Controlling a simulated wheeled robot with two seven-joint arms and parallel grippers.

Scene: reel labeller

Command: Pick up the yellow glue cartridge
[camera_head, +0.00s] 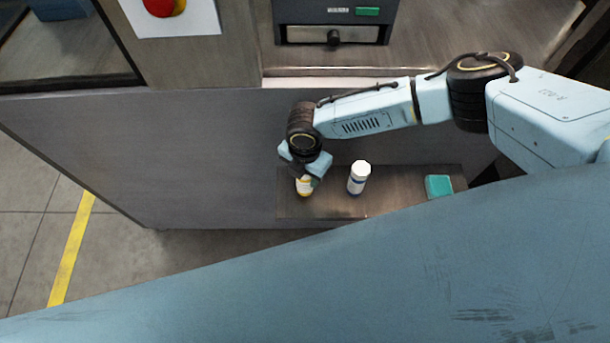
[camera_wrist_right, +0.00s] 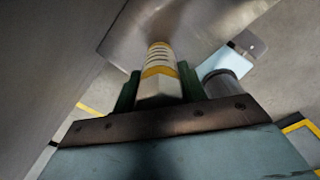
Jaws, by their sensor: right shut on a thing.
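The yellow glue cartridge (camera_head: 304,187) has a white label band and is at the left end of a small brown shelf. My right gripper (camera_head: 306,177) comes down over it from above and is shut on it. In the right wrist view the cartridge (camera_wrist_right: 160,68), striped white and yellow, sits between the two dark green fingers (camera_wrist_right: 160,92). I cannot tell whether its far end touches the shelf. My left gripper is not in view.
A white bottle with a blue band (camera_head: 358,178) stands just right of the cartridge on the shelf (camera_head: 330,206). A teal box (camera_head: 439,186) lies at the shelf's right end. A grey panel (camera_head: 200,150) rises behind. The floor at left (camera_head: 130,265) is clear.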

